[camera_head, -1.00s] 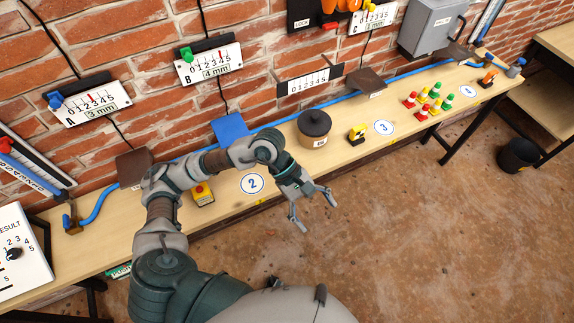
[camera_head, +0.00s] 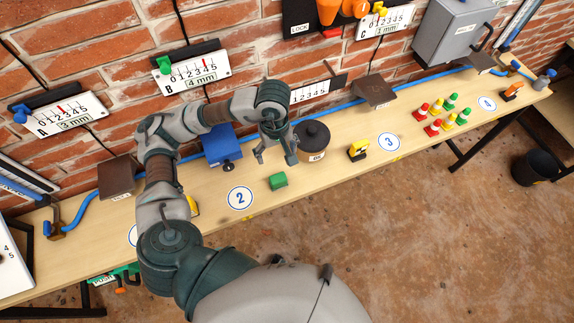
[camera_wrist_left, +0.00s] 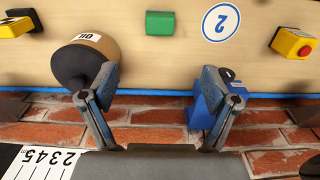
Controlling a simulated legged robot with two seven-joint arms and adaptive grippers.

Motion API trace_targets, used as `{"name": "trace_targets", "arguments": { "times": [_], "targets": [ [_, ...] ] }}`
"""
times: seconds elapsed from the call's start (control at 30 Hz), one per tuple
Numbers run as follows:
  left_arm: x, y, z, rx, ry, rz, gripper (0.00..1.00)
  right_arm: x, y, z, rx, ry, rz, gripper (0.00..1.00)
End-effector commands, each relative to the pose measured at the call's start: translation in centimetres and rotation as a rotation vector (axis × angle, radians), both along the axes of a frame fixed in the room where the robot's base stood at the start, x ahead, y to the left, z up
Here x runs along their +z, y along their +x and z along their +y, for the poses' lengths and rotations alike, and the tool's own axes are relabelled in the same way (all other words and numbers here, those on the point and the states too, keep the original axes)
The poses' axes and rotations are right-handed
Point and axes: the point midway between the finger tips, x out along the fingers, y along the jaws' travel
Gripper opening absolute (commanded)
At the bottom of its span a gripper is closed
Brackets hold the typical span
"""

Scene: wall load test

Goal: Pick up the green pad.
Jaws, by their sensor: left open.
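The green pad (camera_head: 278,181) is a small green block lying on the bench, right of the round label 2. It also shows in the left wrist view (camera_wrist_left: 160,23), near the top edge, beyond the fingertips. My left gripper (camera_head: 274,160) is open and empty above the bench, behind the pad and apart from it. In the left wrist view its two fingers (camera_wrist_left: 162,80) are spread wide, with bare bench and wall between them. My right gripper is in neither view.
A dark-lidded pot (camera_head: 312,143) stands just right of my left gripper. A blue box (camera_head: 222,148) with a dark knob is to its left. The bench front (camera_head: 310,180) is clear around the pad.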

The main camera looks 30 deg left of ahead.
Motion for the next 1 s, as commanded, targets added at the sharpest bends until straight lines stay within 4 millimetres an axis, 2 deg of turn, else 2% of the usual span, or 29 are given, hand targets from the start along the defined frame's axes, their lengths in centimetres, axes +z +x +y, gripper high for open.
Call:
{"name": "trace_targets", "arguments": {
  "times": [0.17, 0.3, 0.43, 0.6, 0.8, 1.0],
  "targets": [
    [-2.0, -0.2, 0.1, 0.002, 0.0, 0.004, 0.88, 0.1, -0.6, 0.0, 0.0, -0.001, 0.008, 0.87],
    [-5.4, -0.2, 0.0, 0.002, -0.001, 0.007, 0.88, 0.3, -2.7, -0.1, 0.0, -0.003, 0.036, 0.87],
    [-8.6, 0.0, 0.0, 0.002, -0.001, 0.008, 0.88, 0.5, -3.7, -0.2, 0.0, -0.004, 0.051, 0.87],
    [-11.4, 0.1, 0.0, 0.002, -0.001, 0.006, 0.88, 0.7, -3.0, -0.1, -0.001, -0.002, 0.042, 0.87],
    [-12.8, 0.1, 0.0, 0.001, 0.0, 0.004, 0.88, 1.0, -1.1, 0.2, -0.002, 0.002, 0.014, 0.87],
    [-15.9, 0.2, 0.2, 0.001, -0.001, 0.007, 0.88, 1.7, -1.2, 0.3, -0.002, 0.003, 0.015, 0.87]
  ]
}}
